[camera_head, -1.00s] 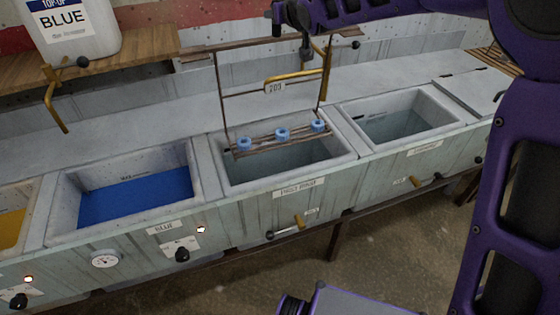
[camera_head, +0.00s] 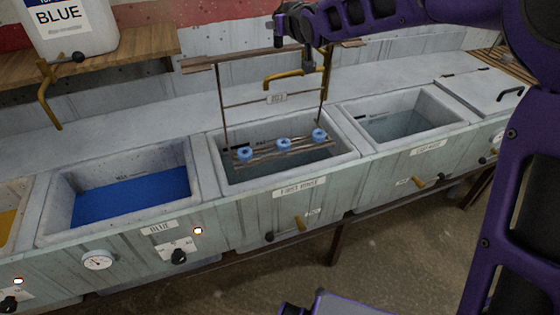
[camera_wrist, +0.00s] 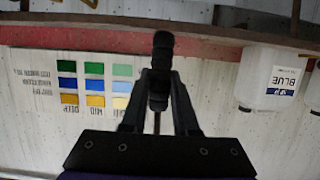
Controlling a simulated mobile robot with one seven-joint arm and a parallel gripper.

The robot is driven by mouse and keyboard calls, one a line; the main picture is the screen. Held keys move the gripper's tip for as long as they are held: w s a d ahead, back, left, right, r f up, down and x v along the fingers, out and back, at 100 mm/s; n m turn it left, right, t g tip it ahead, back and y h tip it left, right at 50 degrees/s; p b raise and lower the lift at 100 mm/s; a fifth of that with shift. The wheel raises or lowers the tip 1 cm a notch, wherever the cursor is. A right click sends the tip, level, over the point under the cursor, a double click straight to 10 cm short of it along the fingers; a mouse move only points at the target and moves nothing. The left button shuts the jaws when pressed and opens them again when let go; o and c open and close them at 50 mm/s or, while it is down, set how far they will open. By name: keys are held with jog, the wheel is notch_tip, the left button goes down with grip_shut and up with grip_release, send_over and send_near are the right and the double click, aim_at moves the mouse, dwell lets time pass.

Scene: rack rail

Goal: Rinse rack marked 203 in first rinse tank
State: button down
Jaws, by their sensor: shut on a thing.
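The rack (camera_head: 225,97) is a tall brown wire frame with a long top bar, a small tag (camera_head: 277,98) and several pale blue ring-like pieces (camera_head: 283,144) on its lower rails. The tag's number is blurred now. My gripper (camera_head: 308,57) is shut on the top bar; in the wrist view my gripper (camera_wrist: 160,85) has a dark bar end between its fingers. The rack hangs upright, with its lower rails inside the first rinse tank (camera_head: 300,178). I cannot tell whether they touch the water.
The blue tank (camera_head: 50,215) is left of the rinse tank, and another water tank (camera_head: 445,135) is right. A brass tap (camera_head: 285,80) stands behind the rack. A white BLUE jug (camera_head: 75,40) sits on the shelf. A colour chart (camera_wrist: 95,84) is on the wall.

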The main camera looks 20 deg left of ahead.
aim_at(280, 43)
notch_tip(280, 43, down, 4)
jog(key=shift+f+b, duration=0.2)
jog(key=shift+b, duration=0.9)
notch_tip(280, 43, down, 10)
jog(key=shift+s+d+r, duration=0.1)
jog(key=shift+r, duration=0.05)
jog(key=shift+s+d, duration=0.4)
jog(key=shift+s, duration=0.1)
jog(key=shift+w+a, duration=1.05)
jog(key=shift+w, duration=0.15)
dwell(2.0)
